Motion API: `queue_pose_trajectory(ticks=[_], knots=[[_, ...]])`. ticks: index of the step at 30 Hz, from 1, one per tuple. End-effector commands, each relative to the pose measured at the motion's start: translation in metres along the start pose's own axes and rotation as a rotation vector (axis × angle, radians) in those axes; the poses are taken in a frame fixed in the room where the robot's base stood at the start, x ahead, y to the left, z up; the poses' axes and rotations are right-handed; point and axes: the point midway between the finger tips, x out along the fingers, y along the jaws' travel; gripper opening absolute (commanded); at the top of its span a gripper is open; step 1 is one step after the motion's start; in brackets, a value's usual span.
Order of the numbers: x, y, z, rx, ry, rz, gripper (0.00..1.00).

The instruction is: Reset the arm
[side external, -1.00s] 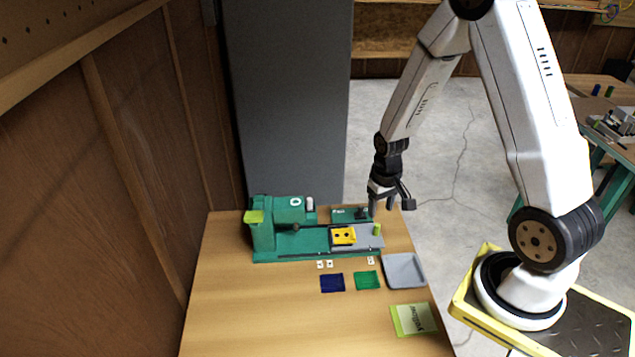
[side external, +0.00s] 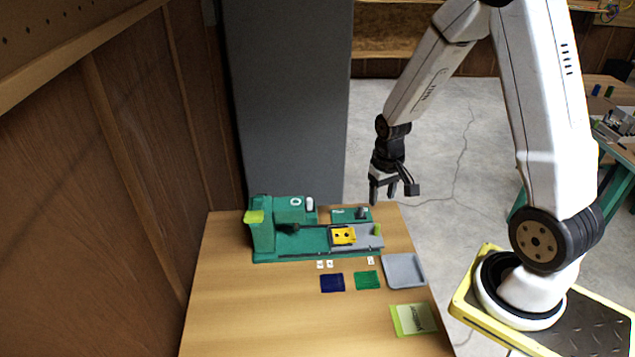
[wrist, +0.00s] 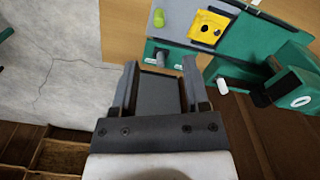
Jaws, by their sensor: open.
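My gripper (side external: 382,198) is open and empty. In the side external view it hangs in the air above the back right corner of the table, over the right end of a green machine (side external: 262,238). In the wrist view my gripper (wrist: 160,72) has its two fingers apart with nothing between them. The green machine (wrist: 245,45) shows past the fingers on the upper right. It carries a yellow block (side external: 343,236) with dark holes, which also shows in the wrist view (wrist: 207,27). A small green cylinder (side external: 377,229) stands by the block.
A grey tray (side external: 404,270), a blue square (side external: 332,283), a green square (side external: 367,280) and a green-edged booklet (side external: 413,320) lie on the wooden table (side external: 250,310). A tall dark grey panel (side external: 287,100) stands behind. Open floor (side external: 440,150) lies to the right.

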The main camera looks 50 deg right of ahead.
Motion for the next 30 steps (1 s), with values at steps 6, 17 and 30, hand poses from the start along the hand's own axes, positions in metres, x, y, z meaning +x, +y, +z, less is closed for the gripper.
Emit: queue_pose_trajectory(ticks=[6, 17, 30], knots=[[-0.017, -0.024, 0.01, -0.07, 0.041, -0.001, 0.59], [-0.057, -0.087, 0.056, -0.281, 0.166, -0.024, 0.59], [-0.071, -0.11, 0.085, -0.383, 0.225, -0.046, 0.59]])
